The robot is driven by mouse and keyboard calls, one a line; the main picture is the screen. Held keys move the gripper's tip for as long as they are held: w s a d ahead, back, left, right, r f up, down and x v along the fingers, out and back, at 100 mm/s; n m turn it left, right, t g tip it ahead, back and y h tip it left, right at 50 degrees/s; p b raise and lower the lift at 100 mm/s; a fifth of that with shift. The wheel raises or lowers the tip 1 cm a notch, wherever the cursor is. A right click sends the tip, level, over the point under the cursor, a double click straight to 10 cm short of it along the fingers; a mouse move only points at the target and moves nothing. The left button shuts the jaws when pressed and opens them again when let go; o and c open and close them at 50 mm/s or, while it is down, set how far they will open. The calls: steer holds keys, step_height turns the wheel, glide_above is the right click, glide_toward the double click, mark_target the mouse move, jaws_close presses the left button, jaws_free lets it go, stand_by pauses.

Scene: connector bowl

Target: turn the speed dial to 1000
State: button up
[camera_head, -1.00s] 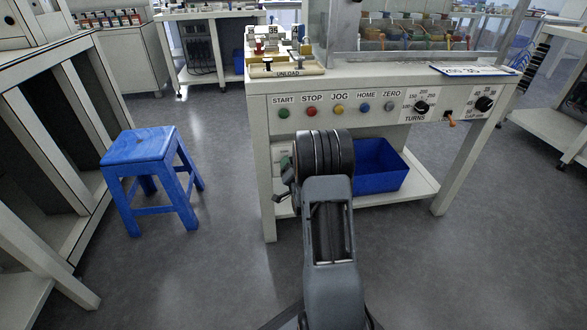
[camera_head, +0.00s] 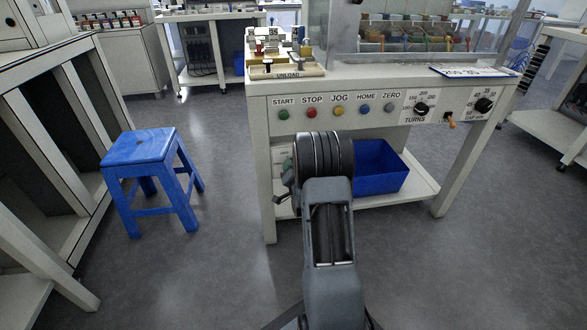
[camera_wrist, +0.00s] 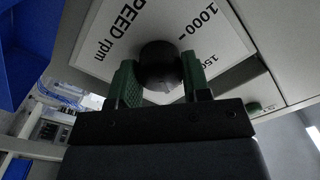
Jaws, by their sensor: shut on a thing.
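The speed dial is a round black knob (camera_wrist: 160,66) on a white plate (camera_wrist: 112,22) printed "SPEED rpm" with marks "1000" and a partly hidden "150…". My gripper (camera_wrist: 160,80) has its green fingers on either side of the knob and is shut on it. Which mark the knob points to cannot be told, as its pointer does not show. In the head view my arm hides the dial, and only a bit of a green finger (camera_head: 287,163) shows at the left of my wrist.
A blue bin (camera_head: 378,170) stands on the bench's lower shelf, right of my arm. A blue stool (camera_head: 140,148) stands on open floor at left.

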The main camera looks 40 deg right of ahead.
steer(key=n, duration=2.3)
steer(key=shift+g+h, duration=0.3)
steer(key=shift+g, duration=0.1)
stand_by(0.3)
steer(key=o, duration=0.9)
steer(key=p+v, duration=0.3)
steer(key=v, duration=1.1)
steer(key=shift+d+f, duration=0.1)
